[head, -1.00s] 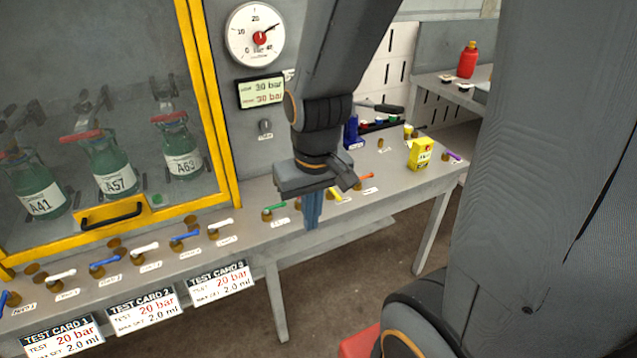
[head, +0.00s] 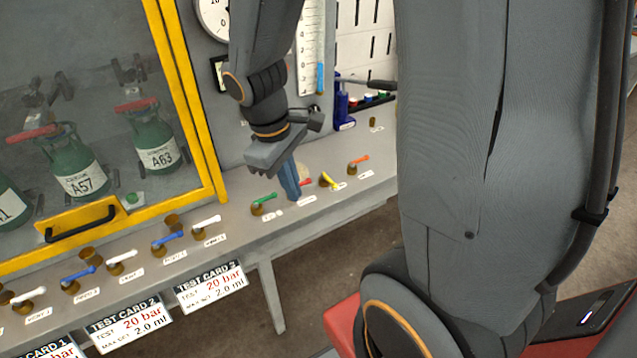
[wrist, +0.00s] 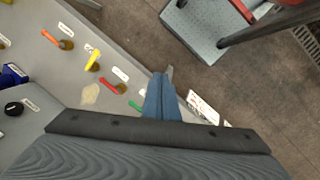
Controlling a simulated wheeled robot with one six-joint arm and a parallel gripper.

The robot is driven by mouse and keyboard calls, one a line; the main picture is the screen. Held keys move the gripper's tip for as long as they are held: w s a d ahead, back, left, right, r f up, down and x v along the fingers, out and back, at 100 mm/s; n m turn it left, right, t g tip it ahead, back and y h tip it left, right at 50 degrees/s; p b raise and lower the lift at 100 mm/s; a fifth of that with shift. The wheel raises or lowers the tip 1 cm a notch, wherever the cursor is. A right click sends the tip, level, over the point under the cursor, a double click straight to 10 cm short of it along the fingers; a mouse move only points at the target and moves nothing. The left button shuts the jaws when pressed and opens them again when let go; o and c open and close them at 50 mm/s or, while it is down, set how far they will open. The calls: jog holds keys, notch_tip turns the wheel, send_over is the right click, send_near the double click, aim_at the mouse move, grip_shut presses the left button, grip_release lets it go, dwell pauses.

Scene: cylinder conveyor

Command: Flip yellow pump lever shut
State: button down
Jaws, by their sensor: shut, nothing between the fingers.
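The yellow pump lever (head: 330,181) sits on its brass valve on the grey bench, with a small white label beside it. It also shows in the wrist view (wrist: 93,58), left of my fingers. My gripper (head: 291,192) points down with its blue fingers together and empty. In the head view the fingertips are left of the yellow lever, between it and the green lever (head: 264,199). In the wrist view the fingers (wrist: 162,88) are near a red lever (wrist: 110,86), which is mostly hidden behind my fingers in the head view. I see no contact with the yellow lever.
An orange lever (head: 359,159) stands right of the yellow one. Blue and white levers line the bench to the left, below a yellow-framed cabinet (head: 190,90) with green cylinders. Test cards hang from the bench's front edge.

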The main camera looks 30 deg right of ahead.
jog(key=w+d+f+n+h+b, duration=0.1)
jog(key=w+f+n+h+b, duration=0.1)
jog(key=w+n, duration=0.4)
jog(key=w+d+f+n+h+b, duration=0.1)
jog(key=w+d+f+n+h, duration=0.1)
jog(key=w+n+h, duration=0.2)
jog(key=shift+w+d+f+n+b, duration=0.15)
jog(key=shift+w+f+n+b, duration=0.25)
jog(key=shift+w+n, duration=0.55)
jog(key=p, duration=0.1)
send_near(329, 181)
jog(key=f, duration=0.2)
jog(key=a+f, duration=0.1)
jog(key=f, duration=0.1)
jog(key=shift+s, duration=0.3)
jog(key=d, duration=0.1)
jog(key=d+f+p, duration=0.1)
jog(key=d, duration=0.1)
jog(key=shift+d, duration=0.1)
jog(key=shift+w+d+f, duration=0.15)
jog(key=shift+d+f, duration=0.05)
jog(key=shift+d, duration=0.35)
jog(key=shift+a+t, duration=0.15)
jog(key=shift+t, duration=0.25)
